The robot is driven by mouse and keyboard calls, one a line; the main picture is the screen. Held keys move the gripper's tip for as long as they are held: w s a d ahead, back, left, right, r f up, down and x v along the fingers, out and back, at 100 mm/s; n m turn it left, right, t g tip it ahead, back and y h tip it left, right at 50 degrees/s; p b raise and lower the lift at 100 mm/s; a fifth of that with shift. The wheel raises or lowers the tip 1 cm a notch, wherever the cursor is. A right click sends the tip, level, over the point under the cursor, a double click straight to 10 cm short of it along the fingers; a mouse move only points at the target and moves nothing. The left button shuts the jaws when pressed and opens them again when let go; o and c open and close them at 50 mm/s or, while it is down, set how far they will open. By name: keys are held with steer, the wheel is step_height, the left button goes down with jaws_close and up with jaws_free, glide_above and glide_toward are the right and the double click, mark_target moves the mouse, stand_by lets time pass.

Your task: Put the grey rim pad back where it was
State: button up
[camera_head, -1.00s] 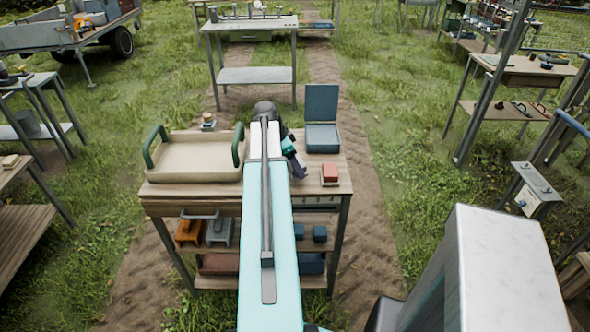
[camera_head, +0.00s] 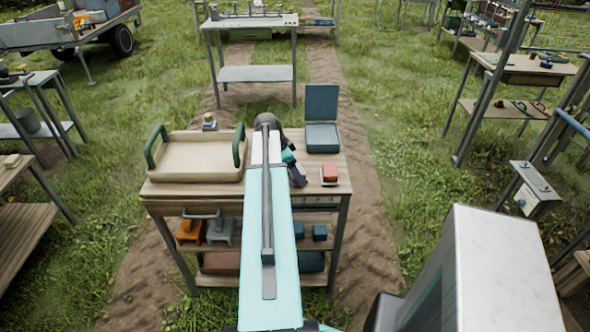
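My gripper (camera_head: 299,179), dark and small in the view, hangs over the near right part of the wooden bench, just left of a red block on a white base (camera_head: 329,175). My arm covers much of the bench centre. I cannot see whether the fingers are open, shut or holding something. No grey rim pad can be made out for certain. A grey bracket-like piece (camera_head: 221,231) sits on the shelf under the bench, beside an orange one of similar shape (camera_head: 190,230); I cannot tell whether it is the pad.
A cream tray with green handles (camera_head: 201,173) fills the bench's left side. An open blue box (camera_head: 322,136) stands at the back right. A small item (camera_head: 209,123) sits behind the tray. Blue blocks (camera_head: 320,232) lie on the shelf. Grass surrounds the bench.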

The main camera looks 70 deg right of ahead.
steer(key=shift+f, duration=0.15)
steer(key=o, duration=1.1)
steer(key=shift+r, duration=0.3)
steer(key=b+v, duration=0.3)
steer(key=v, duration=0.8)
steer(key=shift+w+a+r+b, duration=0.15)
steer(key=shift+a+r+b, duration=0.05)
steer(key=shift+r+b, duration=0.15)
